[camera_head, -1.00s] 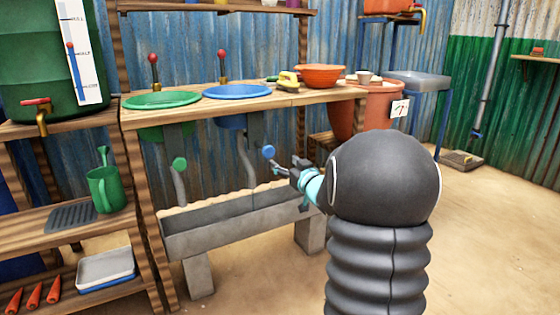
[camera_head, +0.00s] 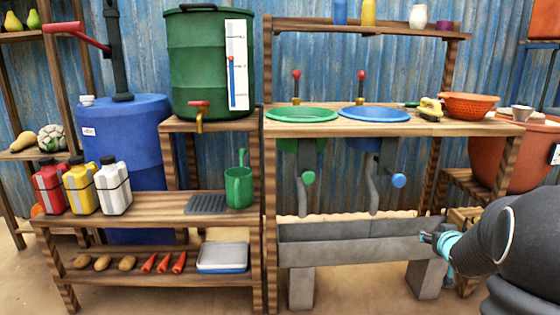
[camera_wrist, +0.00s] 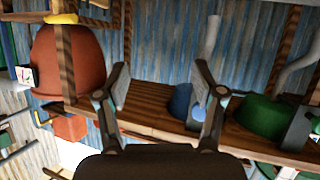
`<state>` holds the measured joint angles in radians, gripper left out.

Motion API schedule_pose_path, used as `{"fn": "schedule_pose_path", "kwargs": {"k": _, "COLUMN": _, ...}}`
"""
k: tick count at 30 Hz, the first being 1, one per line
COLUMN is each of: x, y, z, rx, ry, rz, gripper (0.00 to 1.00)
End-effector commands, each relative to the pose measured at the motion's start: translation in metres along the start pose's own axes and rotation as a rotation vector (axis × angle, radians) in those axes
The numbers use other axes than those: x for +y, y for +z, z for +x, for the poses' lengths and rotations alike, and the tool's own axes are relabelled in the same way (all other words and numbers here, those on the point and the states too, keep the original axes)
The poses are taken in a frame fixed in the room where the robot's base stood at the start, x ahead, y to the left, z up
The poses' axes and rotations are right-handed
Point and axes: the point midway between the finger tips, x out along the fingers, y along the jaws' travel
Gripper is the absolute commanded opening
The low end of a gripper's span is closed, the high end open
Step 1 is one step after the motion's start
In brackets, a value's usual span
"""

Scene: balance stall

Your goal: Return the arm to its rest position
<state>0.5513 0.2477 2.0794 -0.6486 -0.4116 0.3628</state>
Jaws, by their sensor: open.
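My gripper (camera_head: 428,238) shows small at the lower right of the head view, in front of the right end of the grey trough (camera_head: 350,242). It points left, and my dark arm fills the corner behind it. In the wrist view my gripper (camera_wrist: 160,78) has its two fingers spread wide with nothing between them. That view is upside down. Behind the fingers are the wooden bench, the blue basin (camera_wrist: 181,102) and the green basin (camera_wrist: 262,115). The gripper appears apart from everything.
The bench carries the green basin (camera_head: 302,115), the blue basin (camera_head: 374,114) and an orange bowl (camera_head: 470,104). A terracotta pot (camera_head: 500,160) stands right, near my arm. At left are a green tank (camera_head: 205,70), a blue barrel (camera_head: 125,135) and coloured jugs (camera_head: 81,187).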

Motion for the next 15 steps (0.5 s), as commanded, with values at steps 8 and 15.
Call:
{"fn": "schedule_pose_path", "kwargs": {"k": 8, "x": -0.007, "y": 0.059, "z": -0.089, "rx": -0.42, "ry": 0.136, "rz": 0.013, "gripper": 0.68}}
{"fn": "schedule_pose_path", "kwargs": {"k": 15, "x": -0.066, "y": 0.075, "z": -0.208, "rx": -0.706, "ry": 0.084, "rz": 0.028, "gripper": 0.68}}
